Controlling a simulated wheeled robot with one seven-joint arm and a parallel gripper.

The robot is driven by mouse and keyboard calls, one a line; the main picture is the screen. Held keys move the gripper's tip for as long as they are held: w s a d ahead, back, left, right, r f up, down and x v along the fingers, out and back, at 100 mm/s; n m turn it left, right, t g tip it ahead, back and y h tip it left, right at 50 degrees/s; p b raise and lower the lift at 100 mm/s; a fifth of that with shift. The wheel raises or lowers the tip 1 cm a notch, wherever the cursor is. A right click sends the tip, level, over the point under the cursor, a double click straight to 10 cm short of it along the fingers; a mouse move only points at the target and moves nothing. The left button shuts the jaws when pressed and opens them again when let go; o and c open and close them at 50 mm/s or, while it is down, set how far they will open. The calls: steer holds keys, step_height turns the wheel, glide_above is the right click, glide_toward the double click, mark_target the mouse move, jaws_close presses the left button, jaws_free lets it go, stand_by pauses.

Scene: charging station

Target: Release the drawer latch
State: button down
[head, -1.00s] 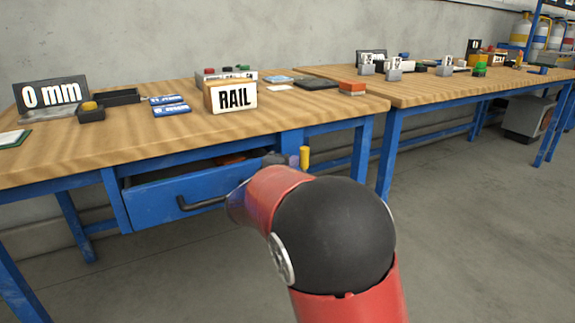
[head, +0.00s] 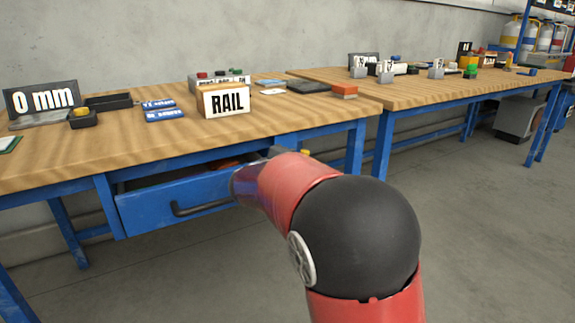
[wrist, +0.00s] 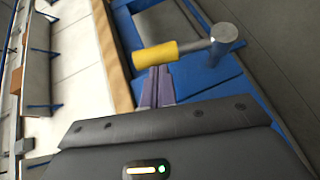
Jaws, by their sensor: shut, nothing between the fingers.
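The blue drawer (head: 155,208) with a dark bar handle (head: 190,209) is under the near workbench. A dark gap shows above its front, with something orange inside. The latch shows in the wrist view as a yellow grip (wrist: 156,55) on a grey metal pivot (wrist: 222,40). In the head view only a bit of its yellow (head: 305,152) shows past my arm. My gripper (wrist: 153,74) is shut and empty, its purple fingers pointing at the yellow grip, their tips right beside it. I cannot tell whether they touch. In the head view my arm hides most of the gripper.
A blue bench leg (head: 383,148) stands right of the drawer. The floor (head: 470,230) to the right is clear.

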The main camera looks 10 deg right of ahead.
steer(key=d+g+y+p, duration=0.1)
steer(key=w+d+m+y+p, duration=0.1)
steer(key=d+p, duration=0.1)
steer(key=d+m+g+y+p, duration=0.1)
steer(key=shift+w+d+r+g+y+p, duration=0.15)
steer(key=shift+d+r+g+y+p, duration=0.05)
steer(key=shift+r+g+y+p, duration=0.15)
steer(key=shift+w+d+f+m, duration=0.1)
steer(key=shift+d+f+m, duration=0.05)
steer(key=shift+d+m, duration=0.15)
steer(key=shift+g+y, duration=0.35)
steer(key=shift+y, duration=0.4)
steer(key=d+f+p, duration=0.1)
steer(key=w+d+f+p, duration=0.1)
steer(key=d, duration=0.1)
steer(key=shift+w+d+f, duration=0.1)
steer(key=shift+d+f, duration=0.05)
steer(key=shift+f, duration=0.1)
steer(key=shift+d+f, duration=0.1)
steer(key=shift+f, duration=0.05)
